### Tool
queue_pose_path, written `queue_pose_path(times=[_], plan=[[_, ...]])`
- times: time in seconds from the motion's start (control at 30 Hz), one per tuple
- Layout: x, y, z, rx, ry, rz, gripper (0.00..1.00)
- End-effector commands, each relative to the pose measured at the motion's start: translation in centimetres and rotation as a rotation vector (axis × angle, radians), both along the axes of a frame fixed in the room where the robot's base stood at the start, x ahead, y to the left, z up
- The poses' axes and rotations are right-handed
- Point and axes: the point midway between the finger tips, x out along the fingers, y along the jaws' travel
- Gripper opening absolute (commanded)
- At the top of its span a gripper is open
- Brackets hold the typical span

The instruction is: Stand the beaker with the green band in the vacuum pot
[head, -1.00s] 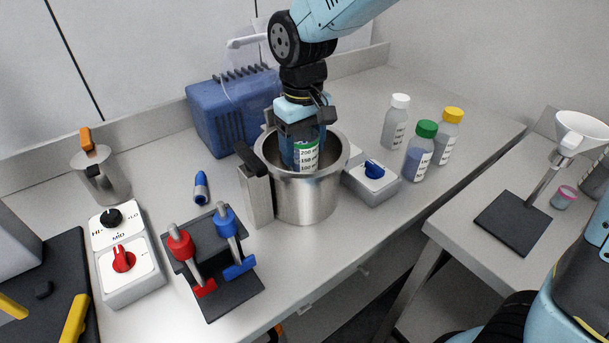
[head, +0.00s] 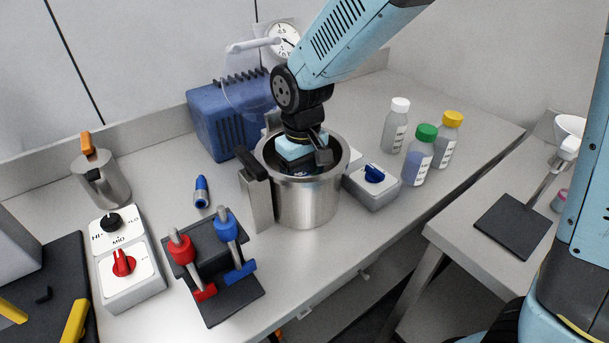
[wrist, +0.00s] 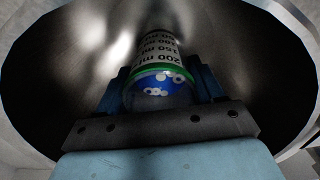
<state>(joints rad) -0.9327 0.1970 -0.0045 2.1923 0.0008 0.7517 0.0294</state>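The vacuum pot (head: 308,205) is a steel pot on the bench in the middle of the head view. My gripper (head: 298,168) reaches down inside its rim, and the fingertips are hidden there. In the wrist view the beaker with the green band (wrist: 160,65) is between the fingers of my gripper (wrist: 162,85), inside the pot's shiny wall (wrist: 235,35). The beaker has a printed scale and blue contents with pale bits. The fingers are against its sides. I cannot tell whether its base touches the pot's floor.
A blue box-shaped unit (head: 230,125) stands behind the pot, and a small box with a blue knob (head: 372,185) is close at its right. Several capped bottles (head: 420,155) stand further right. A rack with red and blue valves (head: 215,262) is at the front left.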

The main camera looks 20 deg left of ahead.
Motion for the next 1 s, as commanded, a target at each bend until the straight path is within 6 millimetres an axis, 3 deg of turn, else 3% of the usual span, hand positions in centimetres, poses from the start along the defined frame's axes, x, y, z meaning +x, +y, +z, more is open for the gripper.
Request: queue_pose_path(times=[0.27, 0.57, 0.77, 1.0], plan=[[0.0, 0.0, 0.0, 0.0, 0.0, 0.0, 0.92], [0.0, 0.0, 0.3, 0.0, 0.0, 0.0, 0.92], [0.1, 0.0, 2.8, 0.003, -0.002, -0.001, 0.92], [0.1, 0.0, 7.6, 0.003, -0.002, -0.002, 0.92]])
